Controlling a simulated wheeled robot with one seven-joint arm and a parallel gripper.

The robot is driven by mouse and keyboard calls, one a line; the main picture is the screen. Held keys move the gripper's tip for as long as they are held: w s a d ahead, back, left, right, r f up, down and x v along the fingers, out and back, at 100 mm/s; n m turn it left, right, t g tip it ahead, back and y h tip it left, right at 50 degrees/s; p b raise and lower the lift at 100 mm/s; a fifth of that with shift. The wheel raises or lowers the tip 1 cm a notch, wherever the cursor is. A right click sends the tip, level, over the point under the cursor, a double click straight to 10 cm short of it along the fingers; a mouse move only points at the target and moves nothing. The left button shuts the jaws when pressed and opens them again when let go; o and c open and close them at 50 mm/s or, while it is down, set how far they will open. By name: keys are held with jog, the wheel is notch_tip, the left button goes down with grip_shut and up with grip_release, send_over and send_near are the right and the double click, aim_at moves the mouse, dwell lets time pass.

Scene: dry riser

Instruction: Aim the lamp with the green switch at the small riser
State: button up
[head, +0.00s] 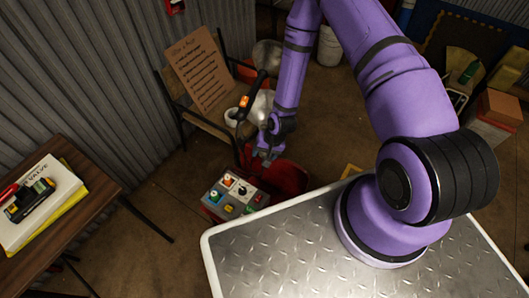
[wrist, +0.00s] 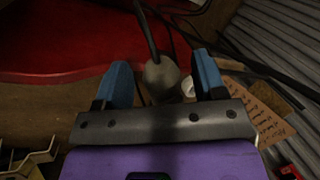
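A lamp-like tool (head: 246,100) with a black handle and an orange switch stands by the chair, just above my gripper. A black device (head: 30,200) with green and yellow parts lies on the papers at left; I cannot tell whether it is a lamp or whether its green part is a switch. My gripper (head: 266,150) points down beyond the metal plate. In the wrist view its blue fingers (wrist: 158,82) are apart, with a grey rounded thing (wrist: 162,78) and a dark rod showing between them; contact is not visible. I cannot pick out the small riser.
A box with coloured knobs (head: 233,196) sits below my gripper beside a red surface (head: 287,178). A chair (head: 210,122) holds a cardboard sign (head: 199,70). A wooden table (head: 95,180) stands left. Boxes (head: 498,106) crowd the right. Open floor (head: 160,215) lies between.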

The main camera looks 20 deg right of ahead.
jog(key=v, duration=1)
jog(key=shift+r, duration=0.4)
jog(key=shift+d, duration=0.1)
jog(key=w+d+r+n+t+h, duration=0.1)
jog(key=d+r+h, duration=0.15)
jog(key=r, duration=1.25)
jog(key=d+r+n+t+h, duration=0.1)
jog(key=d+r+n, duration=0.15)
jog(key=r, duration=1.35)
jog(key=s+d+r+t, duration=0.1)
jog(key=s+r, duration=1.9)
jog(key=shift+s+d+r+n+t, duration=0.3)
jog(key=shift+s+n+t, duration=0.1)
jog(key=shift+n, duration=0.05)
